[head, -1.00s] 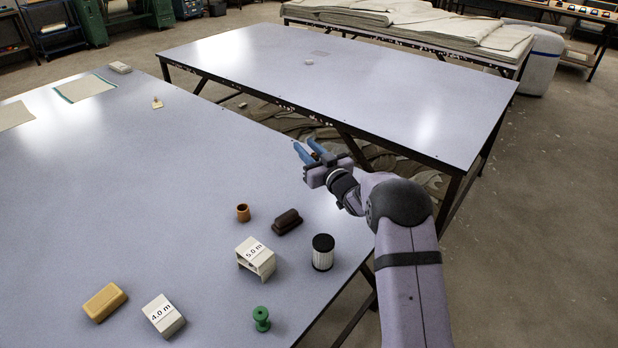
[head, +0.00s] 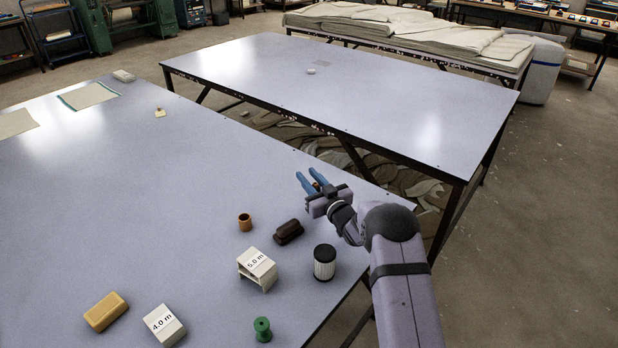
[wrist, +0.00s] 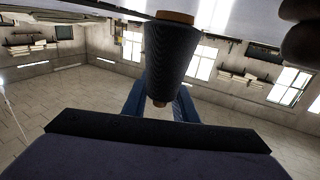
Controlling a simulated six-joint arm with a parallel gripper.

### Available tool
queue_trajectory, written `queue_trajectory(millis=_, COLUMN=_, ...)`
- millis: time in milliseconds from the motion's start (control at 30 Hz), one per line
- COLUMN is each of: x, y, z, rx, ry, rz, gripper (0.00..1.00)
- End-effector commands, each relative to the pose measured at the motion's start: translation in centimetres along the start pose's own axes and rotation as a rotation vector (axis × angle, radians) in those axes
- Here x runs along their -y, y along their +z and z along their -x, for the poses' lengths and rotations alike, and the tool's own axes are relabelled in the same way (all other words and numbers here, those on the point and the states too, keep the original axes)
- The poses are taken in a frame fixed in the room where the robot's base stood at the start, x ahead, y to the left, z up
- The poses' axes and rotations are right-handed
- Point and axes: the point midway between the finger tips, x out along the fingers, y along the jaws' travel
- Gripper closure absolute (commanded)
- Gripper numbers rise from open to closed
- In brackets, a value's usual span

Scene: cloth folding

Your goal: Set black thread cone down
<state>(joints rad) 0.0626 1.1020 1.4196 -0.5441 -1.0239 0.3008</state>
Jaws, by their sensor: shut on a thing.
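The black thread cone (wrist: 172,58) shows large in the wrist view, with orange-brown ends. My gripper (head: 311,181) has its blue fingers around the cone, one on each side, and is shut on it. The body of the cone is hidden there by the gripper. I cannot tell whether the cone touches the table.
The table left of my gripper is clear. A second table (head: 350,100) lies beyond a gap.

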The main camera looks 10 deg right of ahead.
Motion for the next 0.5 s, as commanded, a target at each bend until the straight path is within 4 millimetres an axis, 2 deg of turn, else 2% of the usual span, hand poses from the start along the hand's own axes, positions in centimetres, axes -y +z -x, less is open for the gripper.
queue_trajectory(millis=500, x=0.0, y=1.0, z=0.0, rx=-0.001, ry=0.000, rz=0.000, gripper=1.00)
